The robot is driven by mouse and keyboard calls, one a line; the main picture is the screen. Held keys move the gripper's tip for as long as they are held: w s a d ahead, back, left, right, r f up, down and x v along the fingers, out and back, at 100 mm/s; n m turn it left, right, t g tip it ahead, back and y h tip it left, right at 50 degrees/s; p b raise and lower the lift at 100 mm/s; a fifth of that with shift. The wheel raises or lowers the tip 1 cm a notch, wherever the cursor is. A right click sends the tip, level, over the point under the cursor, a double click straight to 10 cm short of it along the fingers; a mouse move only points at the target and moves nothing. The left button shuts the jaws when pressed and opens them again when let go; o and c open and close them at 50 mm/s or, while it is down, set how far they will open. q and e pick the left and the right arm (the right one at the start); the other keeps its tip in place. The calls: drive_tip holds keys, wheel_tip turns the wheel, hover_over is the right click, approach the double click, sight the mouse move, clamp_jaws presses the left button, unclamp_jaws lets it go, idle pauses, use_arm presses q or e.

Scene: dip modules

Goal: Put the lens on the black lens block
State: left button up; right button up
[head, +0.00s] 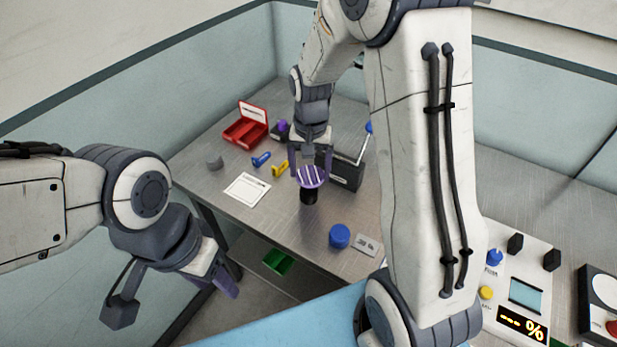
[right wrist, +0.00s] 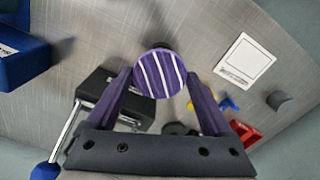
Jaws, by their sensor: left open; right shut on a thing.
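The lens is a purple disc with white stripes (head: 311,176), and it also shows in the right wrist view (right wrist: 160,73). My right gripper (head: 311,172) is shut on it, one finger at each side. A short black round block (head: 308,196), which looks like the lens block, stands directly below the lens in the head view. The lens hides its top, so I cannot tell whether the two touch. In the right wrist view only a dark edge shows behind the lens. My left gripper (head: 175,297) is open and empty, off the table's front left edge.
A black box with a lever (head: 345,172) stands close right of the lens. A white card (head: 247,189), blue (head: 261,159) and yellow (head: 280,168) pieces, grey cylinder (head: 214,161) and red tray (head: 246,131) lie left. A blue cylinder (head: 340,236) stands in front.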

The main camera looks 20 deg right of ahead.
sight(309, 175)
drive_tip(key=shift+a+f, duration=0.1)
drive_tip(key=shift+f, duration=1.95)
drive_tip(key=shift+f, duration=0.2)
drive_tip(key=o, duration=1.1)
wheel_tip(309, 175, up, 12)
drive_tip(key=r, duration=0.1)
drive_tip(key=s+a+r+n, duration=0.2)
drive_tip(key=s+a+n, duration=0.5)
drive_tip(key=s+a, duration=0.4)
drive_tip(key=s+a+n, duration=0.1)
drive_tip(key=s+n, duration=0.1)
drive_tip(key=s, duration=0.2)
drive_tip(key=s+a+f+n, duration=0.1)
drive_tip(key=s+n, duration=0.1)
drive_tip(key=s, duration=0.2)
drive_tip(key=s+a+n+y, duration=0.1)
drive_tip(key=s+n, duration=0.1)
drive_tip(key=s, duration=0.2)
drive_tip(key=shift+s+f, duration=0.2)
drive_tip(key=shift+s, duration=0.1)
